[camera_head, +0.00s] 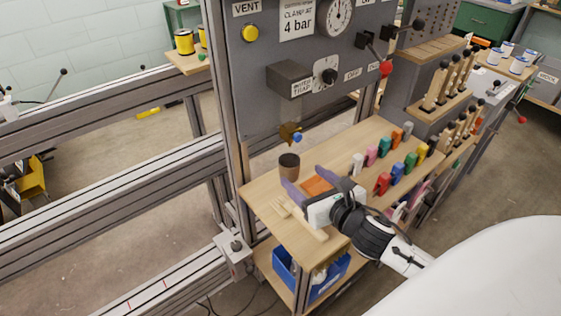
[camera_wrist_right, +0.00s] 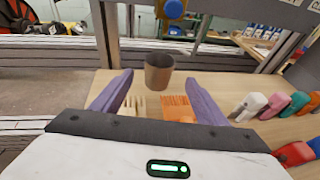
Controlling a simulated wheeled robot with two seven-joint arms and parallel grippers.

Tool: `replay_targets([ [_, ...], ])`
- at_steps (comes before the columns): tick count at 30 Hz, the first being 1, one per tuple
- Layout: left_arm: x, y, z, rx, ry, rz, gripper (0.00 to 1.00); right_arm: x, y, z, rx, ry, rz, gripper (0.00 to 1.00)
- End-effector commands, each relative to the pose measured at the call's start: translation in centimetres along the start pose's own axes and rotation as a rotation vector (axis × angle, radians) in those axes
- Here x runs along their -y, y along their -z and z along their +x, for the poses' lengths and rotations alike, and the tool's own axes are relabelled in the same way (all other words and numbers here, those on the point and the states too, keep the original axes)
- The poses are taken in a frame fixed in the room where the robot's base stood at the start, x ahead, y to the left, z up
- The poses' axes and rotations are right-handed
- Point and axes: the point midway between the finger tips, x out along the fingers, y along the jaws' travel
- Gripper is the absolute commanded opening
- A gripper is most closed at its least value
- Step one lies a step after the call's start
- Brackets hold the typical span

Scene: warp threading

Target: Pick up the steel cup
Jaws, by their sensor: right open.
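The steel cup (camera_head: 289,166) stands upright near the back left corner of the wooden table and looks brownish grey with a dark opening. In the right wrist view the cup (camera_wrist_right: 159,72) is ahead, centred between my finger tips and a little beyond them. My right gripper (camera_head: 305,179) is open, its two purple fingers spread and pointing toward the cup, with nothing between them. It appears apart from the cup. My left gripper is not in view.
An orange comb (camera_head: 317,186) and a pale wooden comb (camera_head: 280,207) lie by the gripper. Coloured clips (camera_head: 383,183) stand in rows to the right. A grey panel (camera_head: 300,95) with a blue-tipped brass valve (camera_head: 292,134) rises behind the cup.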

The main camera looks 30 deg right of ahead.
Motion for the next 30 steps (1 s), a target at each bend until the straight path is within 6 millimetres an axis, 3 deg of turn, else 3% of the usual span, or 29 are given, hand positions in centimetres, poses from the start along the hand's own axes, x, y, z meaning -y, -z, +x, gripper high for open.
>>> replay_targets([
  [4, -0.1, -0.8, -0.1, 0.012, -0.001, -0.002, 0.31, -0.1, -0.1, 2.4, 0.003, 0.0, 0.002, 0.68],
  [9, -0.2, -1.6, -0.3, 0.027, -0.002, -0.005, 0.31, -0.1, -0.1, 4.0, 0.001, 0.0, 0.001, 0.68],
  [21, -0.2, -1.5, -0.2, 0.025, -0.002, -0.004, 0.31, -0.3, -0.4, 8.8, 0.001, -0.001, 0.001, 0.68],
  [30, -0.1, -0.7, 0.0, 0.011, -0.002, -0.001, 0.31, -0.3, -0.4, 9.3, 0.0, -0.002, 0.0, 0.68],
])
